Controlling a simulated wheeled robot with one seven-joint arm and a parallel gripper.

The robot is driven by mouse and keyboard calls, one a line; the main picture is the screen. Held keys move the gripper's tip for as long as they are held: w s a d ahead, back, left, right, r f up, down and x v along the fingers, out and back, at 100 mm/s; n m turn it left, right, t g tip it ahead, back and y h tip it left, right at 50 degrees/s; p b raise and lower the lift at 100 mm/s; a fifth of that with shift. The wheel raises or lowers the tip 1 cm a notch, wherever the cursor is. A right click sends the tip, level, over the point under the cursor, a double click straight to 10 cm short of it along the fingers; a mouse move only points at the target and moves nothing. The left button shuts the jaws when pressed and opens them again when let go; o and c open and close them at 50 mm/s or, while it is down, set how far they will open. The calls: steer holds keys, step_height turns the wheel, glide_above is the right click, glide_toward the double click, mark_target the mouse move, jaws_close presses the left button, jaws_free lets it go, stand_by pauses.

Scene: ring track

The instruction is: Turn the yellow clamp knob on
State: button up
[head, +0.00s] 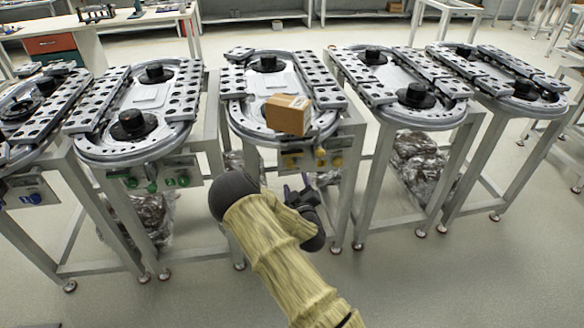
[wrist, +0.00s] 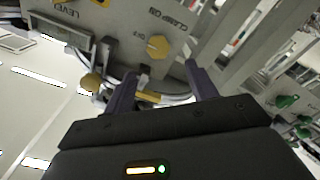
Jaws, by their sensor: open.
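The yellow clamp knob (wrist: 158,46) is on a grey panel in the wrist view, beside "CLAMP ON" and "OFF" lettering. Its pointing direction is too small to tell. In the head view, a yellow knob (head: 337,160) shows at the right of the panel under the middle track. My gripper (wrist: 160,69) is open and empty. Its two dark fingers point toward the panel, with the knob beyond and between their tips, apart from them. In the head view my gripper (head: 303,193) is just below the panel, partly hidden by my arm.
A yellow ball-ended part (wrist: 92,82) sticks out near the left finger. A cardboard box (head: 287,114) sits on the middle ring track (head: 240,112). Similar tracks stand on both sides, one with green knobs (head: 152,186). Table legs flank my arm; the front floor (head: 460,285) is clear.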

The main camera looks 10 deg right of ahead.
mark_target(292, 166)
steer(key=w, duration=0.9)
steer(key=shift+d, duration=0.15)
steer(key=c, duration=1)
